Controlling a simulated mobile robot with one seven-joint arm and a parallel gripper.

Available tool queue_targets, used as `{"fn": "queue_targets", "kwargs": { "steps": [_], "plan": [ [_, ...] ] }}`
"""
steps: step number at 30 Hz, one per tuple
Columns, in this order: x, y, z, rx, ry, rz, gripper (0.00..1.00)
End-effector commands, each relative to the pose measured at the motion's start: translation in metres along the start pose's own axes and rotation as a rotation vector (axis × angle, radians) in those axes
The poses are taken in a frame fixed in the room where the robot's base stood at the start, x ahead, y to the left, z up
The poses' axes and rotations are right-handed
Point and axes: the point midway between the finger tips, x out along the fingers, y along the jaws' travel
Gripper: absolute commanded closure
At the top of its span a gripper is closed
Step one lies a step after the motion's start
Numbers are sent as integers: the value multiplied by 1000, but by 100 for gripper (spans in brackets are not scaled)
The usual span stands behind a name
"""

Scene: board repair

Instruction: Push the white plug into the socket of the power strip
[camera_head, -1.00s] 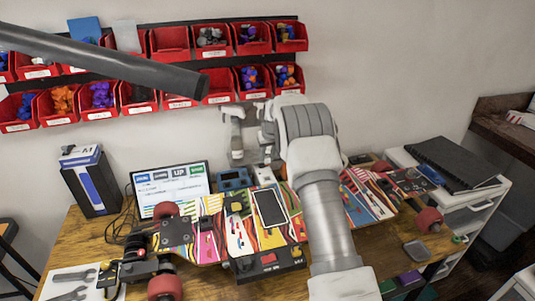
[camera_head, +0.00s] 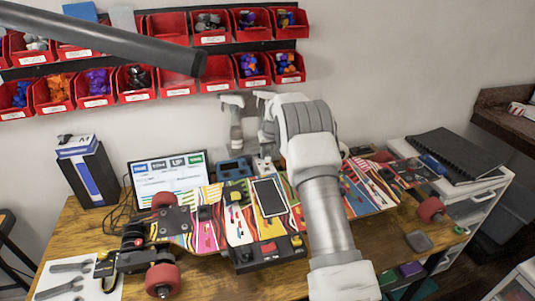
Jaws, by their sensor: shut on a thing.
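My gripper (camera_head: 252,150) hangs above the back of the workbench, left of my wrist. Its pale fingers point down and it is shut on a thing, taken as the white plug. The plug itself is too small and blurred to make out at the fingertips. A small white block with dark spots (camera_head: 263,165), which looks like the end of the power strip, lies on the bench just below and right of the fingertips. My wrist and forearm hide the bench to its right, so the rest of the strip and its sockets are hidden. I cannot tell whether plug and socket touch.
A patterned longboard (camera_head: 230,222) with red wheels and a phone (camera_head: 269,198) on it spans the bench. A blue device (camera_head: 233,171) and a laptop screen (camera_head: 170,175) stand behind it, left of the gripper. Red bins (camera_head: 175,82) line the wall above.

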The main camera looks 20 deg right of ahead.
Motion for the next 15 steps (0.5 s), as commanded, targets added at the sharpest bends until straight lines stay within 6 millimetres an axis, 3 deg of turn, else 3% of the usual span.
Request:
{"fn": "queue_targets", "kwargs": {
  "steps": [15],
  "plan": [
    [5,0,2,0,0,0,100]
  ]
}}
